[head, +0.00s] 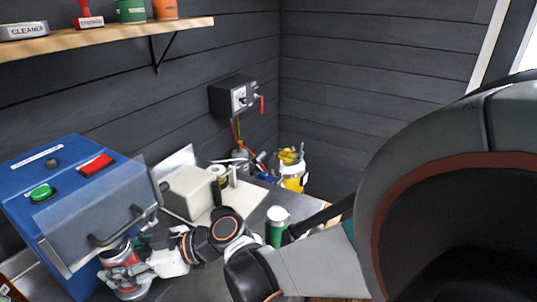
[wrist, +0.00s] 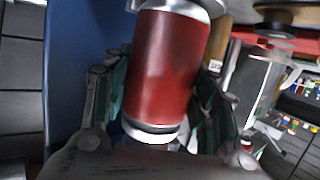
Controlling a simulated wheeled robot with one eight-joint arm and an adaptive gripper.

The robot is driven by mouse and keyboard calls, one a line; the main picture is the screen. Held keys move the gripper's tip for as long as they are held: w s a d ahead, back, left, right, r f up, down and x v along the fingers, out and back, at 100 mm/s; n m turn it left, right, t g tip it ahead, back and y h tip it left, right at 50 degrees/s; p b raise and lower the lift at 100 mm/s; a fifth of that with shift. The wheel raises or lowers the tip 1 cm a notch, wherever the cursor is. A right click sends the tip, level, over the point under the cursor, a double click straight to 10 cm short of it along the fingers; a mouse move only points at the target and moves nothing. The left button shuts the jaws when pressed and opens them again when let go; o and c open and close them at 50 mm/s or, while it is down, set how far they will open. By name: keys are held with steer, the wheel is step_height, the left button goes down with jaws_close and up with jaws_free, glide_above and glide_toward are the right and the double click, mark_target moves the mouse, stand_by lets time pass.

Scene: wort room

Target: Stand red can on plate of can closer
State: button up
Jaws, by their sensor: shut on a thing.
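The red can (head: 122,262) with silver ends is in my gripper (head: 140,268), close to the front of the blue can closer (head: 60,215). In the wrist view the red can (wrist: 167,65) fills the middle, between the two fingers of my gripper (wrist: 160,82), which is shut on it. The can closer has a green button, a red button and a grey see-through guard (head: 100,210) with a handle. The guard's lower edge is near the can's top. The plate of the can closer is hidden, and I cannot tell whether the can touches it.
A green can with a white top (head: 278,222) stands on the dark bench right of my arm. A beige box-shaped device (head: 195,192) and a yellow container (head: 292,170) stand farther back. A wooden shelf (head: 110,36) with several containers hangs above.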

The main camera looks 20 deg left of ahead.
stand_by(0.4)
steer(key=o, duration=1)
